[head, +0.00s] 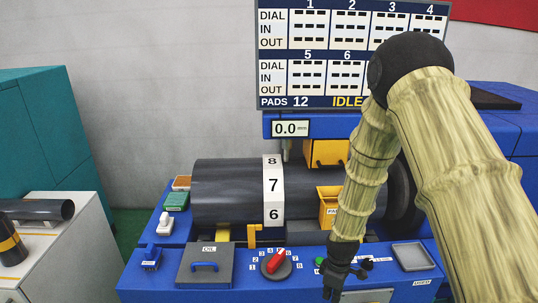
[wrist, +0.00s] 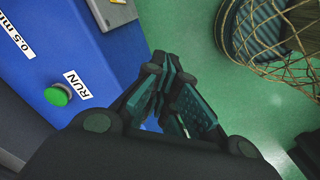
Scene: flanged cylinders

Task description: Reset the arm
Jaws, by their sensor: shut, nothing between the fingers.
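My arm reaches down from the upper right in the head view, bent, with a patterned pale-green covering. My gripper (head: 335,290) hangs in front of the blue machine's (head: 220,284) front panel, between the red knob (head: 275,262) and the grey tray marked USED (head: 413,256). In the wrist view my gripper (wrist: 163,75) has its dark teal fingers together, with nothing held. Below the fingers are the blue machine's side and the green floor. My arm hides part of the machine and the display board.
A dark roller (head: 225,190) with a numbered white band (head: 273,187) lies across the machine. A display board (head: 300,55) reads IDLE. A white cabinet (head: 60,262) holds dark cylinders at left. The wrist view shows a green RUN button (wrist: 57,95) and a netted basket (wrist: 265,35).

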